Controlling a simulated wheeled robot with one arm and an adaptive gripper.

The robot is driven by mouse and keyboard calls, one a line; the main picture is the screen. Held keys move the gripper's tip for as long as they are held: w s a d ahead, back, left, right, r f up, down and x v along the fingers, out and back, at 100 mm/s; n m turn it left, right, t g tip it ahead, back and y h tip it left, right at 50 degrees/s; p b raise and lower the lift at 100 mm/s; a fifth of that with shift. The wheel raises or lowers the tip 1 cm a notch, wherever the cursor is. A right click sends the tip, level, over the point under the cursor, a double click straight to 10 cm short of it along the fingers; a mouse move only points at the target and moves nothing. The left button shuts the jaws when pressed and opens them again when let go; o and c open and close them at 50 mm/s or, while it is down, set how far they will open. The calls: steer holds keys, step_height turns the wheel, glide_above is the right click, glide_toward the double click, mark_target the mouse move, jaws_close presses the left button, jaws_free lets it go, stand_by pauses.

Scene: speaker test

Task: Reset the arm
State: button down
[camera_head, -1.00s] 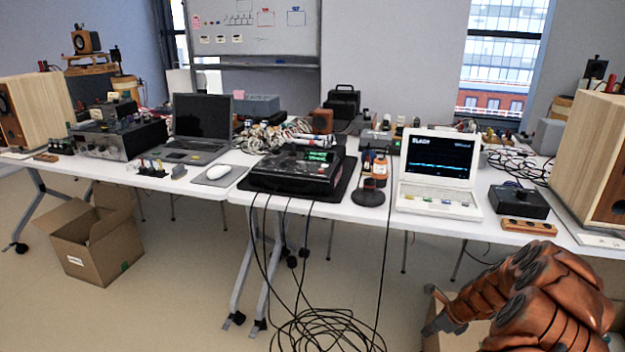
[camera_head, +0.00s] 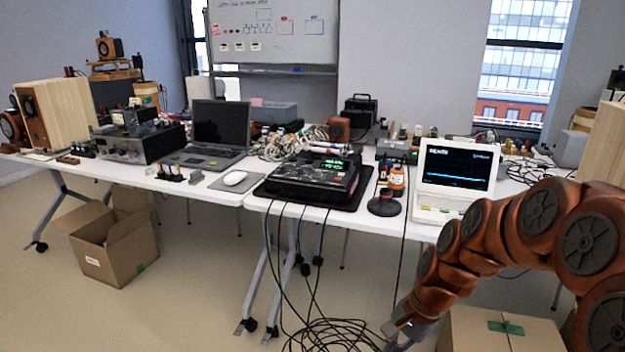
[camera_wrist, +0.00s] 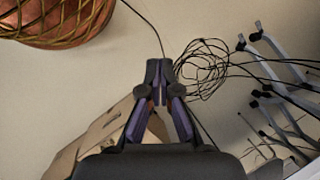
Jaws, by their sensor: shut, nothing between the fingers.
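My copper-coloured arm reaches in from the right edge of the head view and slopes down to the left. My gripper (camera_head: 394,338) is at its lower end, in front of the table and low over the floor, partly cut off by the frame's bottom edge. In the wrist view, my gripper (camera_wrist: 158,70) points over the floor with its dark and purple fingers closed together at the tips. Nothing shows between them. The arm hides part of the table's right side.
An open cardboard box (camera_head: 107,241) stands on the floor at left. Another box (camera_head: 497,329) is under the arm. Coiled black cables (camera_head: 335,335) lie near my gripper; they also show in the wrist view (camera_wrist: 203,62). White tables (camera_head: 208,188) carry laptops, speakers and test gear.

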steer(key=s+d+r+n+g+h, duration=0.1)
steer(key=s+r+n, duration=0.15)
steer(key=s, duration=0.55)
steer(key=s+d+r+n+h, duration=0.1)
steer(key=s+n+h, duration=0.1)
steer(key=s+n, duration=0.35)
steer(key=s+r+n+g+h, duration=0.1)
steer(key=s+r+n, duration=0.1)
steer(key=s, duration=0.7)
step_height(320, 180, up, 23)
steer(key=s+p, duration=0.2)
steer(key=p, duration=2)
steer(key=shift+d+t, duration=0.25)
steer(key=shift+t, duration=0.05)
steer(key=shift+r, duration=0.1)
